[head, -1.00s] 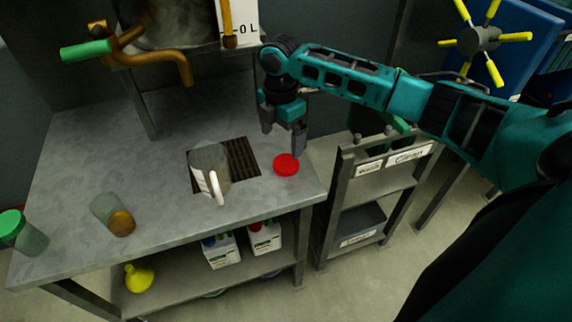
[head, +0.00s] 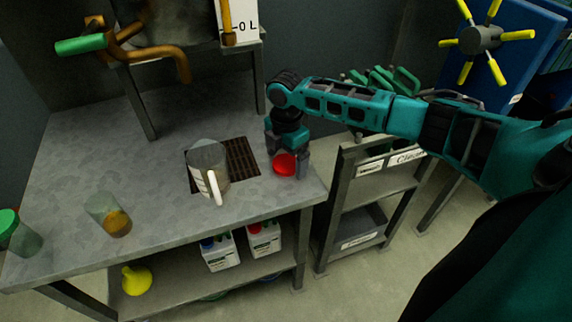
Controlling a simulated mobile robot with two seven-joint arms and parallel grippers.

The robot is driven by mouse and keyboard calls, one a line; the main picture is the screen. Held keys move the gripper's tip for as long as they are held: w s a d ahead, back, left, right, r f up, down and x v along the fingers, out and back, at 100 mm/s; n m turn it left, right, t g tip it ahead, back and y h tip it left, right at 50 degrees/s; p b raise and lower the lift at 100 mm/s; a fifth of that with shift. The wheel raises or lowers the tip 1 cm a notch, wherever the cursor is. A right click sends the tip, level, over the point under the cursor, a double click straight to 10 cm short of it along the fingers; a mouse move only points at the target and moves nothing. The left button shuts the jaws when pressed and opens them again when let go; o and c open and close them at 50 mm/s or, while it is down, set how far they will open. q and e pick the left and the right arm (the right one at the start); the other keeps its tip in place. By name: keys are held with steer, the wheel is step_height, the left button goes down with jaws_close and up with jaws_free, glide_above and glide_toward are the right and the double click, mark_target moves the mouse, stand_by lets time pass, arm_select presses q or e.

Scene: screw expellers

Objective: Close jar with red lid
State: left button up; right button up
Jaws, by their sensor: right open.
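A red lid (head: 284,165) lies on the metal table near its right edge. My right gripper (head: 287,168) is open and low over the lid, with a finger to each side of it. I cannot tell whether the fingers touch it. A clear jar (head: 106,215) with brown contents at its bottom stands without a lid near the table's front left edge. My left gripper is out of view.
A measuring jug (head: 207,171) with a white handle stands on the table's dark grate (head: 240,158). A green-lidded jar (head: 20,234) stands at the far left. A brown pipe tap (head: 183,68) hangs above the table's back. A shelf rack (head: 347,190) stands to the right.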

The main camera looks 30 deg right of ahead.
mark_target(286, 162)
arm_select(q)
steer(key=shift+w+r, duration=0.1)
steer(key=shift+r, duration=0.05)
arm_select(e)
steer(key=shift+f, duration=0.1)
steer(key=shift+c, duration=0.5)
steer(key=c, duration=1)
steer(key=shift+r, duration=0.2)
steer(key=shift+r, duration=0.35)
arm_select(q)
steer(key=p, duration=0.1)
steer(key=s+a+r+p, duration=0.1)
steer(key=p, duration=0.1)
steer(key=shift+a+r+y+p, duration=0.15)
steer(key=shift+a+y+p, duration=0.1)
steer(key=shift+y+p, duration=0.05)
arm_select(e)
step_height(286, 162, up, 19)
steer(key=shift+r, duration=0.1)
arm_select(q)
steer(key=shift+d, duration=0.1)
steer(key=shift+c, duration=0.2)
